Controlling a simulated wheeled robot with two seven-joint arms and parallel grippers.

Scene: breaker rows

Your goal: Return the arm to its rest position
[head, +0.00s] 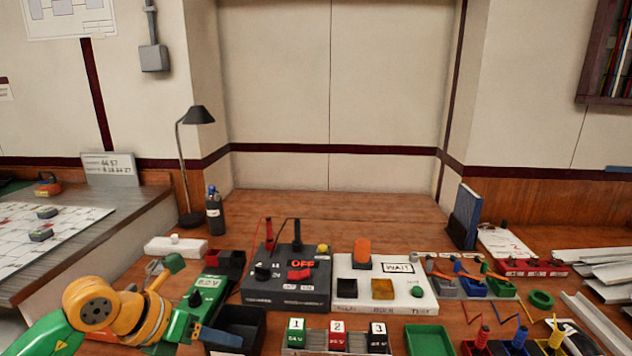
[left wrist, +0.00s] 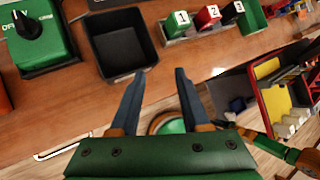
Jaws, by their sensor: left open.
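My left arm comes in from the lower left of the head view, with orange joints and green links. Its gripper (head: 222,338) has dark blue fingers and is beside the black open bin (head: 243,322), partly overlapping it in the picture. In the left wrist view the two fingers of the gripper (left wrist: 163,76) are spread apart with nothing between the tips. They point toward the table's front edge, with the black bin (left wrist: 122,45) beyond. No right gripper can be made out.
The green knob box (head: 205,290), dark switch panel (head: 290,278) and white WAIT panel (head: 385,285) stand near the arm. Numbered blocks (head: 337,336) sit in a front rack. A lamp (head: 185,160) and bottle (head: 214,212) stand behind.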

